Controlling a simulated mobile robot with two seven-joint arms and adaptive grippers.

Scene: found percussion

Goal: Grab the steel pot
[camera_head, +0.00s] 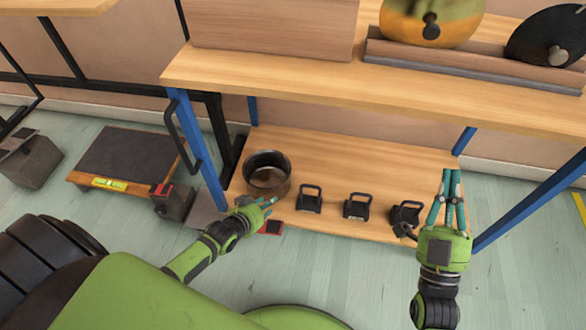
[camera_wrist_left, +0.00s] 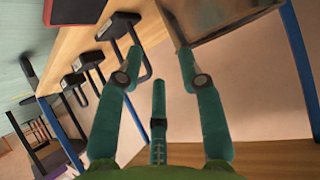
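The steel pot (camera_head: 267,174) is a dark, brownish, round open vessel standing upright on the left part of the low wooden shelf. My left gripper (camera_head: 268,204) is just in front of the pot, at the shelf's front edge. In the left wrist view its fingers (camera_wrist_left: 158,70) are spread with nothing between them, so it is open. A brownish metallic surface at the top of that view may be the pot. My right gripper (camera_head: 451,172) is at the right end of the low shelf, fingers pointing away. Its fingertips look close together, and nothing shows in them.
Several black handled objects (camera_head: 356,206) stand along the low shelf (camera_head: 340,165) to the pot's right. A blue leg (camera_head: 197,150) rises left of the pot. The wooden tabletop (camera_head: 330,88) overhangs behind. A dark-topped platform (camera_head: 130,160) lies on the floor to the left.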

